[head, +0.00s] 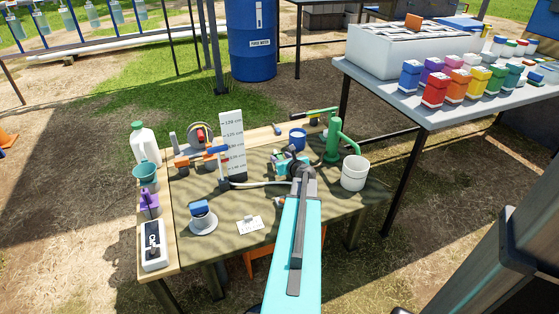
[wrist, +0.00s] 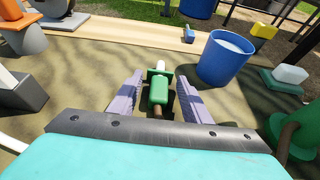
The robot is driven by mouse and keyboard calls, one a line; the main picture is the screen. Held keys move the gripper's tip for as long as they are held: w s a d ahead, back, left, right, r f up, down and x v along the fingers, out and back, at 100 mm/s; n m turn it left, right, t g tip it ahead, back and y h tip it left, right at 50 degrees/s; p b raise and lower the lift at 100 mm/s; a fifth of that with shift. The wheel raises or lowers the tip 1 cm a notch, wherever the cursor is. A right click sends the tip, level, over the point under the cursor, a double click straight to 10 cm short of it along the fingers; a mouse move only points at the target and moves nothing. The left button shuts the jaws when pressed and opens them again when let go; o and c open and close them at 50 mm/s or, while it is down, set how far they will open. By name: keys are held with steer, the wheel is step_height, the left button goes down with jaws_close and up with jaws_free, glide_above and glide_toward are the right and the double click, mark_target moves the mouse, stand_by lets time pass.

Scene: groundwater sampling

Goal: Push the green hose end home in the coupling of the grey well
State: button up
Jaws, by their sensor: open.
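My gripper (wrist: 158,88) is open, its two purple-grey fingers on either side of a green block-shaped piece (wrist: 159,92), which looks like the green hose end. A wider green plate and a white tip show at its far side, and a brown stub at its near side. I cannot tell whether the fingers touch it. In the head view my gripper (head: 290,165) is low over the back middle of the table, partly hidden by my arm. A grey round fitting with a blue block (head: 202,219) stands front left; I cannot tell whether it is the grey well.
A blue cup (wrist: 226,57) stands close to the right of my gripper. A green hand pump (head: 333,145) and white bucket (head: 354,172) stand at the right. A white scale board (head: 232,145) and a reel (head: 200,136) stand to the left.

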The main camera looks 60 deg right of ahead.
steer(key=shift+c, duration=0.5)
jaws_close()
step_height(320, 180, up, 10)
steer(key=p, duration=0.4)
steer(key=shift+w+r, duration=0.1)
stand_by(0.8)
